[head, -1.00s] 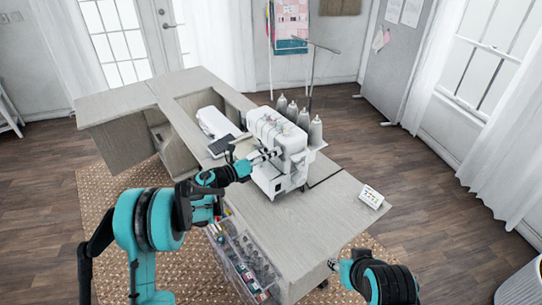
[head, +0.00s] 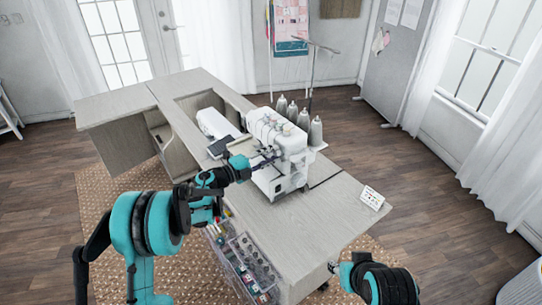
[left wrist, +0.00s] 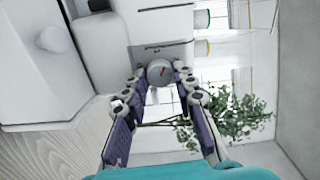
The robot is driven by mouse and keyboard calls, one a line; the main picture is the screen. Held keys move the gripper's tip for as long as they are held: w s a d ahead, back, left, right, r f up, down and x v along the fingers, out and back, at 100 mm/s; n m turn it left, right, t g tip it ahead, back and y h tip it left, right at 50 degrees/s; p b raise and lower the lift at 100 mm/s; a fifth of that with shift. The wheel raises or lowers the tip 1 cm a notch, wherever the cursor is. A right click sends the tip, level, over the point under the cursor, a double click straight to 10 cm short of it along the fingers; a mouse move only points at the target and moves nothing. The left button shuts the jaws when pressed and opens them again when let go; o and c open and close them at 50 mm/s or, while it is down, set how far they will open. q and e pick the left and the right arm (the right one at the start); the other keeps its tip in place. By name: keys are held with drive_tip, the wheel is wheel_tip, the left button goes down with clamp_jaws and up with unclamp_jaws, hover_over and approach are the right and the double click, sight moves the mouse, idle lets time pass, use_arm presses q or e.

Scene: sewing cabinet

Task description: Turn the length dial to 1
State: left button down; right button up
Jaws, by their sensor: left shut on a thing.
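The white serger (head: 280,150) stands on the cabinet table. Its small round grey length dial (left wrist: 160,72), with a red mark, shows in the left wrist view on the white machine body. My left gripper (head: 270,158) reaches the machine's near left side. In the left wrist view its two fingertips (left wrist: 161,76) sit on either side of the dial, shut on it. The dial's numbers are too small to read. In the head view the dial is hidden or too small to tell. My right gripper (head: 333,267) is low by the table's front edge, away from the machine; its jaws are unclear.
Thread cones (head: 315,132) stand at the machine's back right. A small white card (head: 372,198) stands at the table's right. An open drawer unit (head: 243,262) with spools is below the left arm. The tabletop (head: 300,225) in front of the machine is clear.

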use_arm(q)
drive_tip(key=n, duration=0.5)
drive_tip(key=shift+n, duration=0.3)
idle(0.4)
drive_tip(key=c, duration=1.2)
unclamp_jaws()
drive_tip(key=shift+a, duration=0.1)
drive_tip(key=v, duration=1.1)
drive_tip(key=shift+s+a, duration=0.25)
drive_tip(key=shift+a, duration=0.05)
